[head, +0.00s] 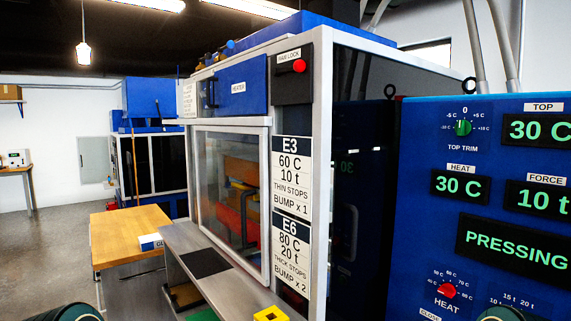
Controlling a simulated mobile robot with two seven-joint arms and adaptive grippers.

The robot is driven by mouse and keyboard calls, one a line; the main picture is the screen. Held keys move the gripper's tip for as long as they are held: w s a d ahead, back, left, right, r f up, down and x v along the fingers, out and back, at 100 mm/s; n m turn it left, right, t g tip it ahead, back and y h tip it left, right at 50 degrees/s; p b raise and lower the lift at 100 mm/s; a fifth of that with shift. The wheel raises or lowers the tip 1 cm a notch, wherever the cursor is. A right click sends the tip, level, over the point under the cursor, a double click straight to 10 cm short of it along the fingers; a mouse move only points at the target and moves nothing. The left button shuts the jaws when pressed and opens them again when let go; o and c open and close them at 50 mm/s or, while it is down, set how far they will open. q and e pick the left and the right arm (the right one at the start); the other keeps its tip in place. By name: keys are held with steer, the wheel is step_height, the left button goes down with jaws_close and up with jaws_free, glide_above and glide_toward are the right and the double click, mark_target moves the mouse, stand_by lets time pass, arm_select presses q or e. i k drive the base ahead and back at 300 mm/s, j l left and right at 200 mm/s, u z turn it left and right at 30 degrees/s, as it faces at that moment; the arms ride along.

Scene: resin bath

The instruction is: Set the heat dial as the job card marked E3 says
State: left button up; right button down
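The job card marked E3 (291,175) is on the post of the press and reads 60 C, 10 t, thin stops, bump x 1. The red heat dial (447,290) is low on the blue control panel (415,215) at the right, with small temperature marks around it. Its pointer is too small to read. The heat display (461,186) above it reads 30 C. Neither gripper shows; only dark rounded parts, probably of my arms, show at the bottom edge, one at the left and one close to the dial's lower right.
A second card, E6 (291,250), reads 80 C, 20 t. The panel also has a green top trim knob (463,128), a force display (538,198) at 10 t and a "PRESSING" display (515,243). A yellow block (271,314) lies on the metal ledge; a wooden table (125,233) stands left.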

mark_target(447, 289)
steer(key=i+j+z, duration=0.1)
steer(key=z, duration=0.9)
